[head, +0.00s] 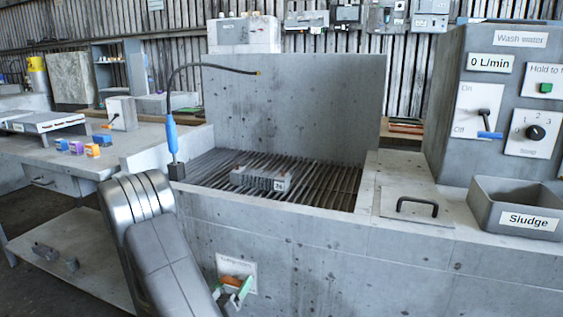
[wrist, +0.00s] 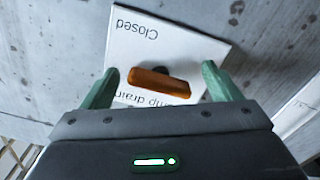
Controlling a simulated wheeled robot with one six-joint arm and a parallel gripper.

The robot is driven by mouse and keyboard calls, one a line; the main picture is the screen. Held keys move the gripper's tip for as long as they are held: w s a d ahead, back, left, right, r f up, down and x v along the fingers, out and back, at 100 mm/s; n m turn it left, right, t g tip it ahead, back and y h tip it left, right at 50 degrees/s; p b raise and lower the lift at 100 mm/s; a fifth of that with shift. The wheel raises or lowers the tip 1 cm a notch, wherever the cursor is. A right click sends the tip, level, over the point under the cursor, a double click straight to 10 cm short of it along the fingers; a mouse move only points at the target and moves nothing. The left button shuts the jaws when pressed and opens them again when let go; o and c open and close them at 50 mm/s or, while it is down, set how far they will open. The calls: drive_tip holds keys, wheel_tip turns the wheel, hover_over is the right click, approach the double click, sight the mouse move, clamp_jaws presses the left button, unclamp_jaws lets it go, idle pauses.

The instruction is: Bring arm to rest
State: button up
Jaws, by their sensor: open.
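My gripper (head: 234,288) is low in front of the concrete wash basin's front wall, at the end of my grey arm. In the wrist view, its two green fingers (wrist: 160,74) stand wide apart. An orange drain handle (wrist: 155,83) shows between them, with clear gaps on both sides; it lies nearly level on a white plate (wrist: 185,42). The plate reads "Closed" and, partly hidden, "mp drain". In the head view, the handle (head: 236,282) and plate (head: 237,266) are partly covered by the gripper.
A slatted grate (head: 325,188) tops the basin, with a grey block (head: 258,178) on it. A blue-handled hose (head: 172,135) arches at its left corner. A sludge bin (head: 520,205) and wash-water panel (head: 500,100) stand right. A bench (head: 150,135) stands left.

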drive_tip(key=shift+r+n+p, duration=0.25)
drive_tip(key=shift+n+p, duration=0.15)
drive_tip(key=shift+n, duration=0.1)
drive_tip(key=shift+s+a+n, duration=0.1)
drive_tip(key=shift+s+n, duration=0.1)
drive_tip(key=shift+n, duration=0.2)
drive_tip(key=p+v, duration=0.1)
drive_tip(key=v, duration=0.9)
drive_tip(key=shift+f, duration=0.15)
drive_tip(key=shift+s, duration=0.1)
